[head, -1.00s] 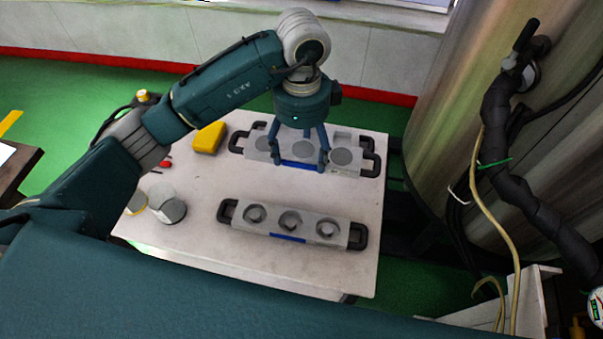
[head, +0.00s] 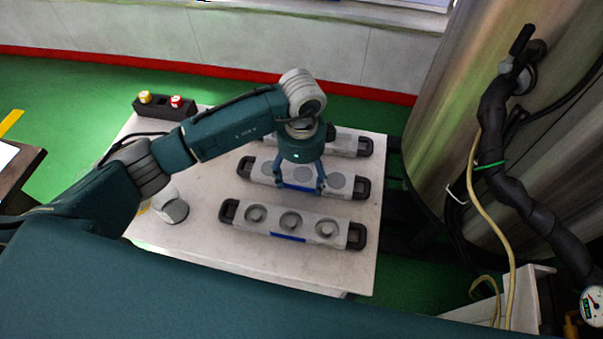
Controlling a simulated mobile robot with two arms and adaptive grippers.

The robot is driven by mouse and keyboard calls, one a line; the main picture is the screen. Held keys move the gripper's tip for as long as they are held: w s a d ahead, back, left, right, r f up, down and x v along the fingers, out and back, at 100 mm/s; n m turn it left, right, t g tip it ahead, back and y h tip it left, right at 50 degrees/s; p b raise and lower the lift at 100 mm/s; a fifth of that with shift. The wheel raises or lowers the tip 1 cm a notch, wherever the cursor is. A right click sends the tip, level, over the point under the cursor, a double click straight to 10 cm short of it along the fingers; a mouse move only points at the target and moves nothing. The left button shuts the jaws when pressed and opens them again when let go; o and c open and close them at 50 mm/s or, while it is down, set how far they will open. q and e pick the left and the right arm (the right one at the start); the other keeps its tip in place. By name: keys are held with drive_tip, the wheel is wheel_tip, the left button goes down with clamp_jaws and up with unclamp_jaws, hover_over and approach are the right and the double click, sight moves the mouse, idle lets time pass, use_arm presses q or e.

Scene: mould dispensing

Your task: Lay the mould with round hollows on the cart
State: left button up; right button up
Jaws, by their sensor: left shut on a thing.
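The cart (head: 190,240) has a pale top. A grey mould with flat round hollows (head: 334,182), black end handles and a blue label lies across its middle. My left gripper (head: 300,187) is shut on this mould from above, with fingers at its sides. I cannot tell whether the mould touches the cart top or hangs just above it. Part of the mould is hidden by the gripper. My right gripper is not in view.
A front mould (head: 272,220) with raised rings around its holes lies nearer me, close to the held one. A back mould (head: 343,146) is partly hidden behind my gripper. A black button box (head: 165,107) is at the far left corner.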

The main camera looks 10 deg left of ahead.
use_arm(q)
drive_tip(key=o, duration=2)
drive_tip(key=shift+s, duration=0.1)
drive_tip(key=shift+r, duration=0.15)
wheel_tip(320, 180, up, 12)
drive_tip(key=shift+f+b, duration=0.1)
drive_tip(key=shift+b, duration=1.15)
